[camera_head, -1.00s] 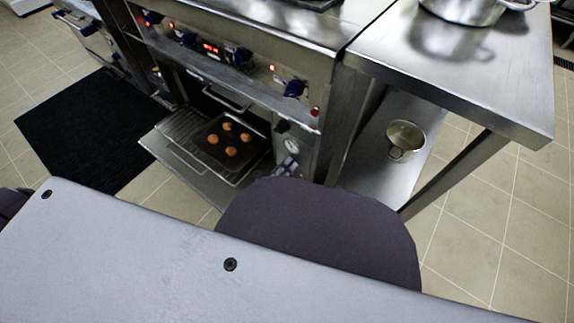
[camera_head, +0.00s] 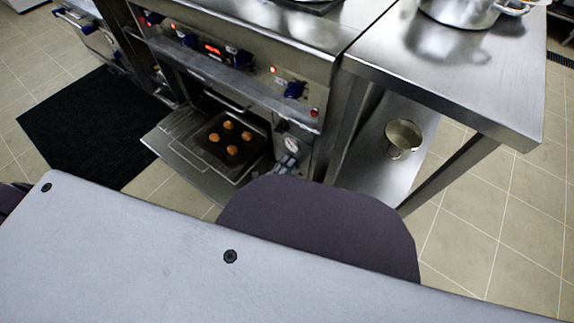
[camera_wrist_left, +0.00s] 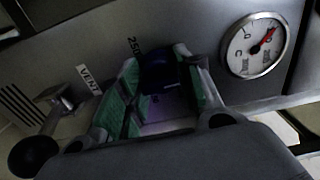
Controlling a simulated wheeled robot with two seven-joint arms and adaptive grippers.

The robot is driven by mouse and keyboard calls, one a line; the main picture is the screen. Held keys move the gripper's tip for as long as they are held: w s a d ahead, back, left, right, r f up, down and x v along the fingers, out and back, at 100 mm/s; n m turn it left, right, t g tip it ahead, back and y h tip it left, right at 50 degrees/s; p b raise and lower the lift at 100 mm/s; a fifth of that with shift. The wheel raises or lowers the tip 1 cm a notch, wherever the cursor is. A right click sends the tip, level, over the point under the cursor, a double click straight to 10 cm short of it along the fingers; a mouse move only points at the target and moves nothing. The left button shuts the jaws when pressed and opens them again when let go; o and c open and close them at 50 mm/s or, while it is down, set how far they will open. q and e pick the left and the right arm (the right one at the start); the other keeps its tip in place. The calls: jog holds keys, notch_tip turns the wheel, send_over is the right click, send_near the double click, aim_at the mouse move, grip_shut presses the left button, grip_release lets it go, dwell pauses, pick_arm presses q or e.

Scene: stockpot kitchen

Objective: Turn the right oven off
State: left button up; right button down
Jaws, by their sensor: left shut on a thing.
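The right oven (camera_head: 215,83) has its door (camera_head: 200,172) hanging open, with a dark tray (camera_head: 212,152) of several round brown pieces inside. A round dial gauge (camera_head: 292,143) sits on the panel beside the opening; it also shows in the left wrist view (camera_wrist_left: 253,46) with a red needle. My left gripper (camera_head: 287,163) is just below the gauge, partly hidden by my own arm. In the left wrist view its green-padded fingers (camera_wrist_left: 152,92) are closed around a dark blue knob (camera_wrist_left: 158,70) near a "250" mark. My right gripper is not in view.
A lever with a black ball (camera_wrist_left: 32,156) is left of the gripper near a VENT label (camera_wrist_left: 89,79). A steel table (camera_head: 450,75) with a large pot (camera_head: 460,12) and a small pot (camera_head: 402,138) on its lower shelf stands right. A black mat (camera_head: 90,130) lies left.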

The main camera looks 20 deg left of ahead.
pick_arm(q)
jog(key=o, duration=1)
jog(key=v, duration=1.2)
jog(key=shift+w, duration=0.1)
dwell(0.8)
